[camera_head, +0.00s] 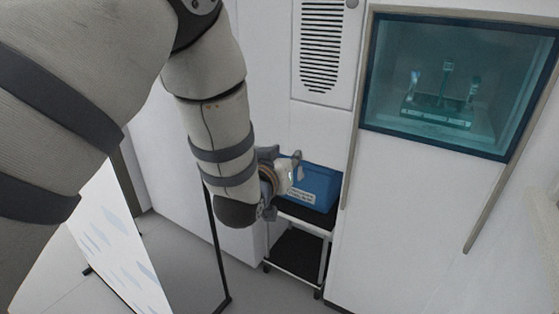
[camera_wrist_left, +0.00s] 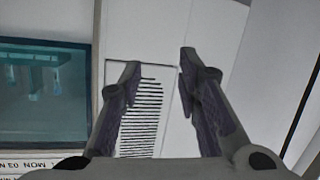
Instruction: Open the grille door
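The grille door (camera_head: 325,50) is a white panel with a column of dark slots, high on the white wall in the head view. It looks flush with the wall. A small round grey knob (camera_head: 351,4) sits at its upper right, cut by the picture's top edge. The grille door also shows in the left wrist view (camera_wrist_left: 120,72), with its slots partly behind a finger. My left gripper (camera_head: 290,167) is below the grille door in the head view, in front of a blue bin. In the left wrist view its fingers (camera_wrist_left: 160,68) are apart with nothing between them. My right gripper is not in view.
A blue bin (camera_head: 317,187) stands on a dark-topped cart (camera_head: 303,215) by the wall. A teal window (camera_head: 440,85) with equipment behind it is right of the grille door. A white panel on a dark frame (camera_head: 113,235) stands at lower left. Grey floor (camera_head: 255,290) shows near the cart.

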